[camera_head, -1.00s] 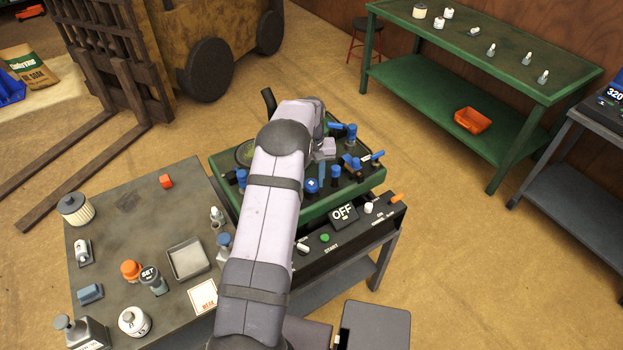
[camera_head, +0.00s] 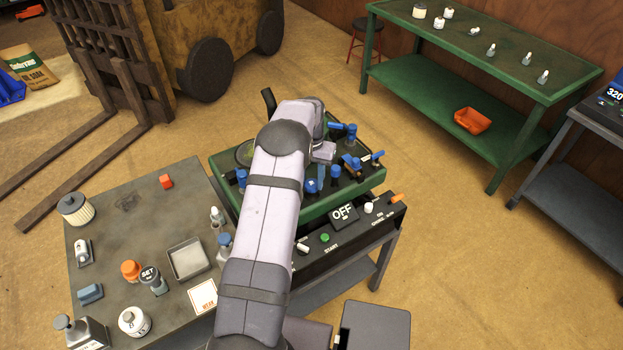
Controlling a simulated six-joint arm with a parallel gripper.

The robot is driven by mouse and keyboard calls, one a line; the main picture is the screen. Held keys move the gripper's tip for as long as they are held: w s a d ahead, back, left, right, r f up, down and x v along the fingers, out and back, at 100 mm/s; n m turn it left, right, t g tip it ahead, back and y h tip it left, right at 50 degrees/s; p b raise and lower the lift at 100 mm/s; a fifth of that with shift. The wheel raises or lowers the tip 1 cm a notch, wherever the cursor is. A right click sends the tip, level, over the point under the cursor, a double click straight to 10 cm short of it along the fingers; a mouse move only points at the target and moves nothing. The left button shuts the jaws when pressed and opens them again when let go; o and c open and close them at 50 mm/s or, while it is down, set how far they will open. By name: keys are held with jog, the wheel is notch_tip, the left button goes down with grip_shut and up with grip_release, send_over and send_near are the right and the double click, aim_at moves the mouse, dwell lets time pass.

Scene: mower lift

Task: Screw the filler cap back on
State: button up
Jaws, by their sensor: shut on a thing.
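My gripper (camera_head: 322,158) is over the green machine deck (camera_head: 368,189), partly hidden by my own arm. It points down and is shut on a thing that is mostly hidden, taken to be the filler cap. A blue part (camera_head: 321,176) shows just under the jaws. I cannot tell cap from fitting there, or how the thread sits. Other blue fittings (camera_head: 352,163) with levers stand on the deck to the right of the gripper.
A black control panel (camera_head: 343,216) reading OFF runs along the deck's front. A green bench (camera_head: 470,45) stands at the back right.

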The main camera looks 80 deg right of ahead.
jog(key=shift+m, duration=0.4)
grip_shut()
jog(key=o, duration=1.3)
grip_release()
jog(key=shift+c, duration=0.2)
jog(key=shift+r+p, duration=2.6)
jog(key=shift+r, duration=1.4)
